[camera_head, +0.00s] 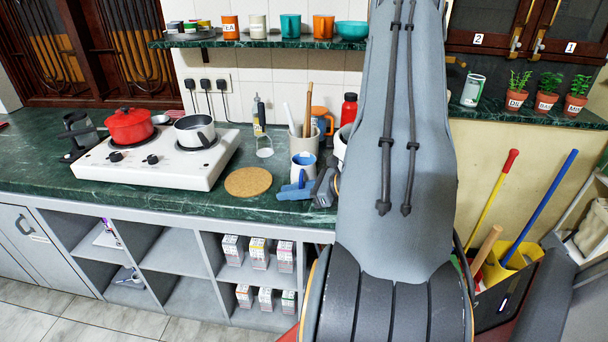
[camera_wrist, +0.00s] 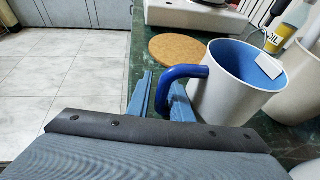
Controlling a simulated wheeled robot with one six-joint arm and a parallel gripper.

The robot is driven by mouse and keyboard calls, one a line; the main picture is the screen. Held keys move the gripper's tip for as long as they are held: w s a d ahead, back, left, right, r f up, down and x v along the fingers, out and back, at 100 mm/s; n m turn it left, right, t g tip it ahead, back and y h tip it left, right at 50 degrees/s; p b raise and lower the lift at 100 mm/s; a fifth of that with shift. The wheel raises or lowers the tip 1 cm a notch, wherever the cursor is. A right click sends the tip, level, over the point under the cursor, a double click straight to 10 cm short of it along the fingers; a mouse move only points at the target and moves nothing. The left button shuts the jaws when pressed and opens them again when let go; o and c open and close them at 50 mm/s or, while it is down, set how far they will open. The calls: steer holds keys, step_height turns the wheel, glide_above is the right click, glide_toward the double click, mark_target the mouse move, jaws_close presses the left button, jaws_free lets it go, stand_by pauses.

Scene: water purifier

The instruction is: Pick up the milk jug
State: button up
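The milk jug appears to be the white mug-like vessel with a blue inside and a blue handle (camera_wrist: 232,88). It stands upright on the green counter and also shows in the head view (camera_head: 303,167). A small white tag-like piece lies at its inner far rim. My gripper (camera_wrist: 161,100) is at the handle side of the jug, with its blue fingers apart and the handle's lower part between them. In the head view my gripper (camera_head: 297,188) is low in front of the jug. Whether a finger touches the handle is hard to tell.
A round cork mat (camera_head: 248,182) lies left of the jug. A white hob (camera_head: 155,160) with a red pot (camera_head: 130,126) and a steel pan (camera_head: 195,130) is farther left. A utensil crock (camera_head: 303,142), glass bottle (camera_head: 264,145) and orange mug (camera_head: 322,121) stand close behind the jug.

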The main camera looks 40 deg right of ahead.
jaws_close()
stand_by(1.4)
